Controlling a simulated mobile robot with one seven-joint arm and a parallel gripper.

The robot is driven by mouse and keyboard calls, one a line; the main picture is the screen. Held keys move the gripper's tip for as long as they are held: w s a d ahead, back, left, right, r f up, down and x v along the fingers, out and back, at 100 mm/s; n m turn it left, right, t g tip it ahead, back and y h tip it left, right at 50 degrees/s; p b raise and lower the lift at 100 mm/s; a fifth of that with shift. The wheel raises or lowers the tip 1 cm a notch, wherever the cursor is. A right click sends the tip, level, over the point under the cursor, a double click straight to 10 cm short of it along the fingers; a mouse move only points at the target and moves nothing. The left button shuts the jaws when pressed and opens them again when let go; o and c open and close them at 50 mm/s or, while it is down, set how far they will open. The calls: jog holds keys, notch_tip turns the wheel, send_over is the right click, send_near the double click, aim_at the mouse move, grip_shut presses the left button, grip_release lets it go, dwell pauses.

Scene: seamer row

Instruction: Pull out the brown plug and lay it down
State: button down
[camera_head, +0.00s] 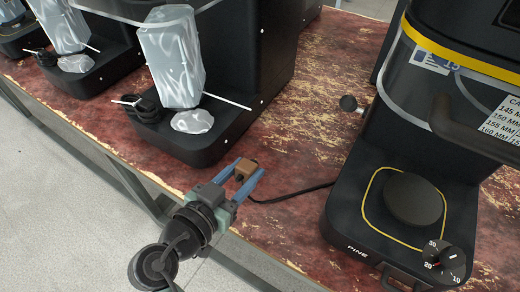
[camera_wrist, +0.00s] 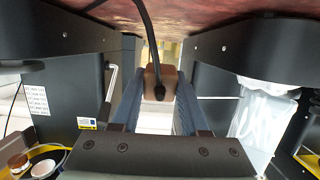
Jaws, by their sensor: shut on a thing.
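The brown plug (camera_head: 247,167) is a small brown block, held between the two blue fingers of my gripper (camera_head: 243,175) in the head view. It sits over the worn red-brown table near its front edge, between two machines. In the wrist view the plug (camera_wrist: 167,76) is between the fingertips of my gripper (camera_wrist: 160,85), with a black cord running from it. The cord (camera_head: 290,195) runs right toward the machine marked PINE (camera_head: 345,205). I see no socket around the plug. I cannot tell whether the plug touches the table.
A black machine (camera_head: 190,145) with a clear plastic-wrapped part (camera_head: 172,60) stands left of my gripper. The PINE machine on the right has a round plate (camera_head: 413,198) and a dial (camera_head: 441,262). Bare table (camera_head: 315,95) lies between them. A small dark round thing (camera_head: 348,103) is farther back.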

jog(key=shift+w+d+f, duration=0.15)
jog(key=shift+f, duration=0.05)
jog(key=shift+f+b, duration=0.55)
jog(key=shift+b, duration=0.05)
jog(key=shift+f+b, duration=1.85)
jog(key=shift+f, duration=0.9)
jog(key=shift+c, duration=1.7)
grip_release()
jog(key=p+v, duration=0.1)
jog(key=v, duration=1.2)
